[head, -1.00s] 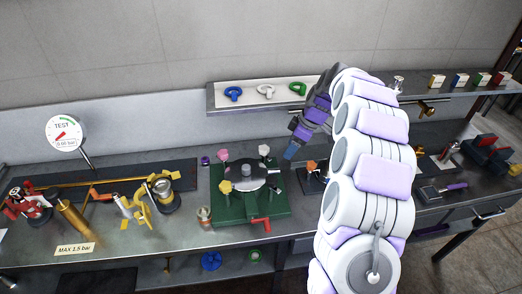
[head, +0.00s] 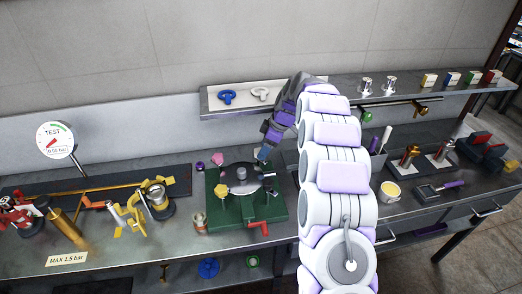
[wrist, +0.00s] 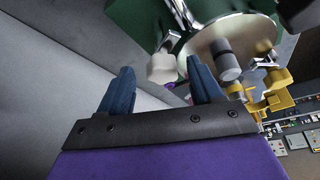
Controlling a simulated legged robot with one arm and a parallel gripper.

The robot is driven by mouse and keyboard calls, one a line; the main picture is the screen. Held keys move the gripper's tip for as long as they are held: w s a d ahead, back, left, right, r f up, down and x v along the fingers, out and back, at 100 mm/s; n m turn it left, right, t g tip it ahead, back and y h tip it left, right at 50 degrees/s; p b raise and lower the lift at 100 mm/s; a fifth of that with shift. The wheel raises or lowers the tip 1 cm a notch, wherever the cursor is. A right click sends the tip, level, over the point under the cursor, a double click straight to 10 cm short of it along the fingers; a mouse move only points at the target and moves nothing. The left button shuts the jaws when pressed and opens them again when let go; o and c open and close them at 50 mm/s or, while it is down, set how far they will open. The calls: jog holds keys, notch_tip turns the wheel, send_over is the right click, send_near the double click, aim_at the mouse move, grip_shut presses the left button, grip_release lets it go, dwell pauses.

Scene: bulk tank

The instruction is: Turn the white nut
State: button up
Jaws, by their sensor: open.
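A white knob-like nut (wrist: 163,68) on a metal stem shows in the wrist view at the edge of the round metal lid (wrist: 245,32). My gripper (wrist: 160,80) is open, with one blue finger at each side of the nut in the picture; I cannot tell whether either touches it. In the head view my gripper (head: 263,153) is at the back right of the green base (head: 232,222) and hides the white nut. A pink nut (head: 217,159) and a yellow nut (head: 221,188) stand at the lid's left side.
A shelf tray (head: 240,101) above holds a blue ring (head: 227,97) and a white ring (head: 260,94). A red handle (head: 258,225) juts from the base's front. A gauge (head: 55,140), brass parts and a yellow-topped cup (head: 390,191) stand on the bench.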

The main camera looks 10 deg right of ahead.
jog(key=shift+w+a, duration=0.25)
jog(key=shift+a, duration=0.35)
jog(key=shift+a+f+b, duration=0.3)
jog(key=shift+f, duration=0.3)
jog(key=shift+d, duration=0.1)
jog(key=shift+c, duration=0.4)
jog(key=shift+c, duration=0.7)
jog(key=shift+r, duration=0.1)
jog(key=c, duration=0.8)
jog(key=shift+c, duration=0.2)
